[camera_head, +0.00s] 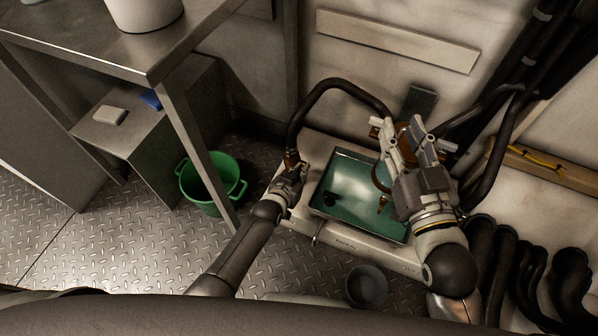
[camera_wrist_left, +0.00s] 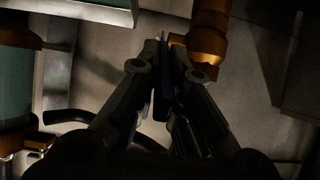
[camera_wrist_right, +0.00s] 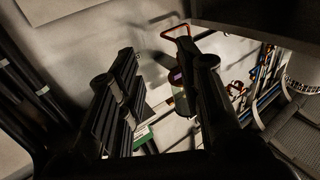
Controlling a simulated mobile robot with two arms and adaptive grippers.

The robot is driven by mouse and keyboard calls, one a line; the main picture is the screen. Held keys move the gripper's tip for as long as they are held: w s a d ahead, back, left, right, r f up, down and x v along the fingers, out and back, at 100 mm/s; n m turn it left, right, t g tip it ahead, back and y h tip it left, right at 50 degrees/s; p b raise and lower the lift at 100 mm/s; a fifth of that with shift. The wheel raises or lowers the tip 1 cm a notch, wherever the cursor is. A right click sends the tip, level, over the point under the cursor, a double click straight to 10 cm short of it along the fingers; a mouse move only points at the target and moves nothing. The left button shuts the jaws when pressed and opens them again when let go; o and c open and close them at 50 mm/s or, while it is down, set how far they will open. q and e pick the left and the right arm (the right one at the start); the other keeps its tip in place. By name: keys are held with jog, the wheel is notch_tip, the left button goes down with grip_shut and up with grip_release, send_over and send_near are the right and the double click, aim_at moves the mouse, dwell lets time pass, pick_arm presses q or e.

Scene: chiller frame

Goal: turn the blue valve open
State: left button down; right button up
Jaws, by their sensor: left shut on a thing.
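My left gripper (camera_head: 297,170) is at the left end of the pale chiller frame, beside a brass fitting (camera_head: 291,158) at the end of a black hose. In the left wrist view its fingers (camera_wrist_left: 164,60) are closed on a thin, dark bluish piece, which looks like the blue valve's handle (camera_wrist_left: 166,82). The brass pipe (camera_wrist_left: 207,40) stands right beside the fingertips. The valve's body is mostly hidden and dark. My right gripper (camera_head: 415,138) is raised over the right side of the frame, its fingers apart and nothing seen between them (camera_wrist_right: 165,62).
A teal-floored tray (camera_head: 347,185) sits in the chiller frame (camera_head: 350,243), with a small brass piece (camera_head: 382,203) at its right. A green bucket (camera_head: 213,182) stands left, by a metal table (camera_head: 150,70). A dark pot (camera_head: 366,286) is in front. Black hoses crowd the right.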

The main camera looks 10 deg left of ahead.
pick_arm(q)
jog(key=shift+w+r+g+p, duration=0.25)
jog(key=shift+r+g+p, duration=0.25)
jog(key=shift+p, duration=0.55)
jog(key=shift+f, duration=0.1)
pick_arm(e)
jog(key=s+d+f+g+h, duration=0.2)
jog(key=s+f+g, duration=0.3)
jog(key=f, duration=0.7)
jog(key=shift+s+d+g, duration=0.15)
jog(key=shift+d+g, duration=0.4)
jog(key=shift+g, duration=0.75)
pick_arm(q)
jog(key=c, duration=1.6)
grip_release()
jog(key=shift+o, duration=0.2)
jog(key=v, duration=1.1)
jog(key=shift+s+r, duration=0.3)
jog(key=shift+r, duration=0.1)
jog(key=shift+d, duration=0.1)
